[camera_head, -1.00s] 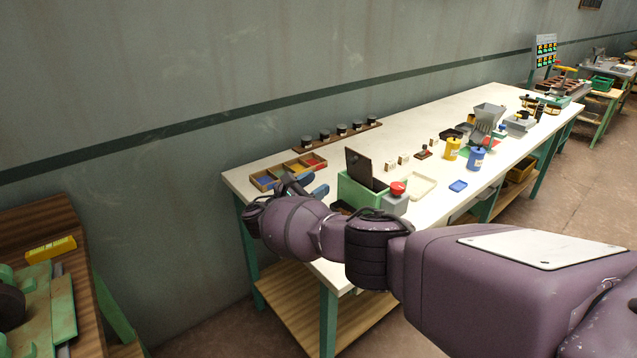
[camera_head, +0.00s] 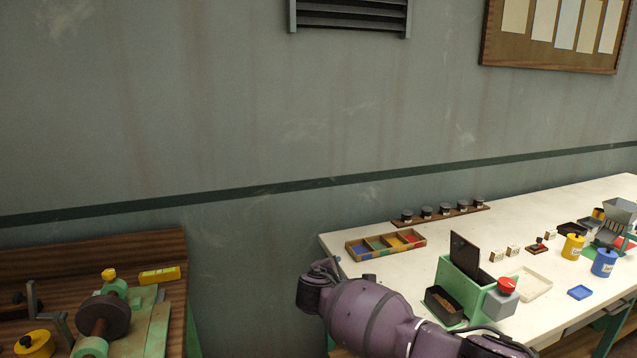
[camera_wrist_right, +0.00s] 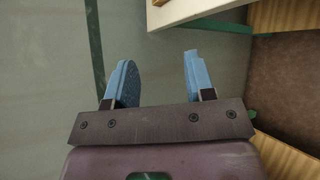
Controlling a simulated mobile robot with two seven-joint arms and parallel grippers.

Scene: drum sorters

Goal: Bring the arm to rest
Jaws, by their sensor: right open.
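My right arm reaches in from the lower right in the head view, in front of the near left end of the white table (camera_head: 400,275). Its jaws are mostly hidden behind the wrist there. In the right wrist view my right gripper (camera_wrist_right: 157,80) is open, with its two blue fingers apart and nothing between them. Beyond the fingers are the grey wall and a corner of the table (camera_wrist_right: 185,10). My left gripper is not in view.
On the table stand a sectioned tray (camera_head: 385,245), a green box with a raised dark lid (camera_head: 462,282), a red button (camera_head: 506,286), a yellow can (camera_head: 572,247) and a blue can (camera_head: 604,263). A wooden bench with a green machine (camera_head: 150,325) is at left, a gap between.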

